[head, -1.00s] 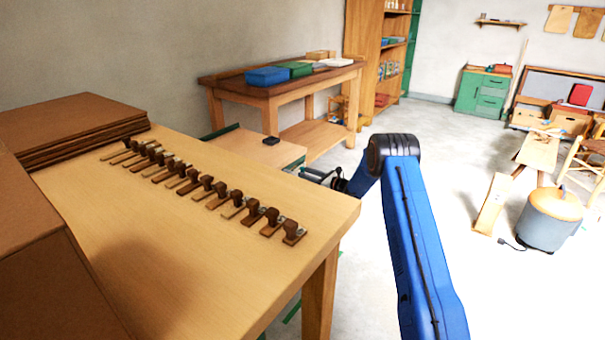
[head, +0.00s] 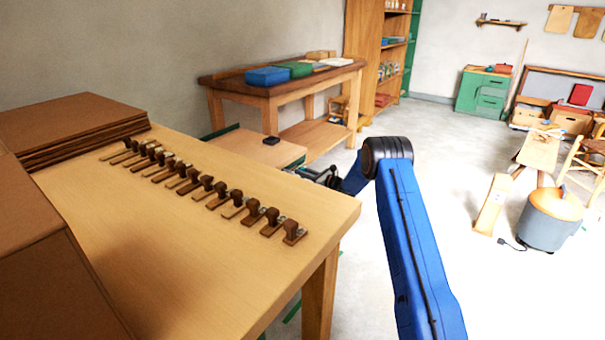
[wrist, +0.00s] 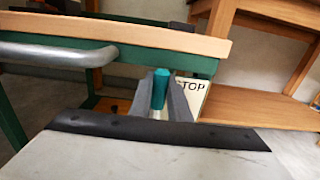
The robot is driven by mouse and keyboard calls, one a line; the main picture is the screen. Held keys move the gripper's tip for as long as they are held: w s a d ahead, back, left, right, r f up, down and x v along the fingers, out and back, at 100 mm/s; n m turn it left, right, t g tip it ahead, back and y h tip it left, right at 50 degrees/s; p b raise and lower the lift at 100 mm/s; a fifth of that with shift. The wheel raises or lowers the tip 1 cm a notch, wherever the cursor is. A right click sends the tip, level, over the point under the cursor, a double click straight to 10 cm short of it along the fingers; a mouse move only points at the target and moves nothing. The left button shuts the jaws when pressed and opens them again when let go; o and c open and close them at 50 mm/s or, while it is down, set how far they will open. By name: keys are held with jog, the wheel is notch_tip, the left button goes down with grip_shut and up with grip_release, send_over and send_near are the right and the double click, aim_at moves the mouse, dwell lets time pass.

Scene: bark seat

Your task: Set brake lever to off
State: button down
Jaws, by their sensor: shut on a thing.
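The brake lever shows in the wrist view as a teal grip (wrist: 159,88), standing nearly upright between my two grey fingers. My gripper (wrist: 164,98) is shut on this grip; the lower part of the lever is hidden. A pale plate marked STOP (wrist: 193,87) is just right of the fingers, under the green frame. In the head view my gripper (head: 318,174) is small and dark at the near right edge of a low wood-topped bench with green parts (head: 238,147). The lever cannot be made out there.
A grey bar handle (wrist: 55,54) runs left of the lever below the wooden edge (wrist: 120,33). A table (head: 170,270) with several wooden stamps stands near left. A workbench (head: 290,86) is behind. Open floor (head: 450,200) lies right of my arm.

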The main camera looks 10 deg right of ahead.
jog(key=w+d+f+m, duration=0.5)
jog(key=f+m, duration=0.1)
jog(key=m, duration=1)
jog(key=shift+w+d+f, duration=0.15)
jog(key=shift+d+f, duration=0.05)
dwell(0.6)
jog(key=c, duration=1.7)
grip_release()
jog(key=shift+f, duration=0.1)
jog(key=shift+o, duration=0.2)
jog(key=v, duration=1.7)
